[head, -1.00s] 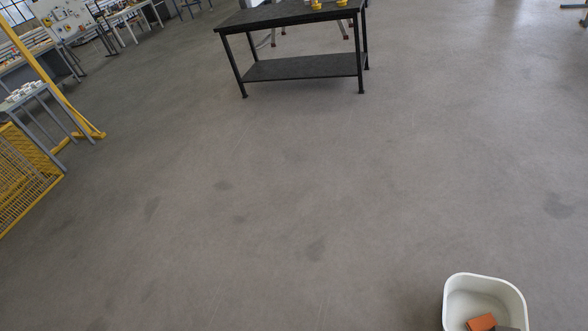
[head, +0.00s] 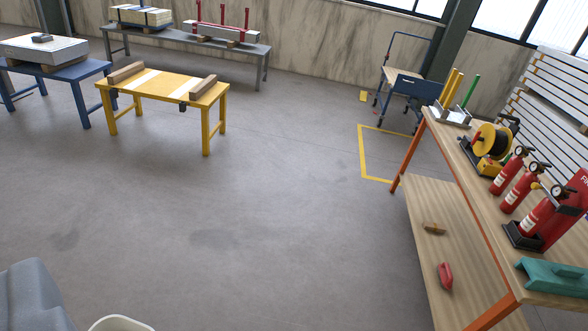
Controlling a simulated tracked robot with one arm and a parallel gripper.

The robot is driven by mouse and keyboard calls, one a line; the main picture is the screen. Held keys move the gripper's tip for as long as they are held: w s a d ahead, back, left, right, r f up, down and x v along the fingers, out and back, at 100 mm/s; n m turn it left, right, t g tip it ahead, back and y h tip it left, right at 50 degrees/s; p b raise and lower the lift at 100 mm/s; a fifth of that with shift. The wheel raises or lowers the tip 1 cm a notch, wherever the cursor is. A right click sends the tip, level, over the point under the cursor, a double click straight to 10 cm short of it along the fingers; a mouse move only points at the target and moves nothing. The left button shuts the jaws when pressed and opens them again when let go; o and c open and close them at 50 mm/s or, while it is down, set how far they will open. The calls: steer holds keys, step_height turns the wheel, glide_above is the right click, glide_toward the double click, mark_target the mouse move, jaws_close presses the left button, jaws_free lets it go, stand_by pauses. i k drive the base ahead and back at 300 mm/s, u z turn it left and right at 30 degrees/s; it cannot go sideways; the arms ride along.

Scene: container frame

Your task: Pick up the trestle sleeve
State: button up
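I cannot pick out the trestle sleeve for certain. A teal channel-shaped piece (head: 552,277) lies on the near end of the wooden bench top at the right. A low yellow table (head: 165,86) stands at the upper left, with a wooden block at each end and pale stripes across its top. A small dark piece (head: 183,107) is at its front edge, too small to identify. My gripper is not in view.
The orange-legged bench (head: 478,190) holds red extinguishers (head: 509,165), a yellow cable reel (head: 492,141) and a tray with coloured rods. A blue cart (head: 408,82) stands behind. A white bin rim (head: 120,323) shows at bottom left. The middle floor is clear.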

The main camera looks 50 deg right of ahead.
mark_target(556, 278)
steer(key=z, duration=2.95)
steer(key=k, duration=0.9)
steer(key=z, duration=0.05)
steer(key=i, duration=0.9)
steer(key=u, duration=0.25)
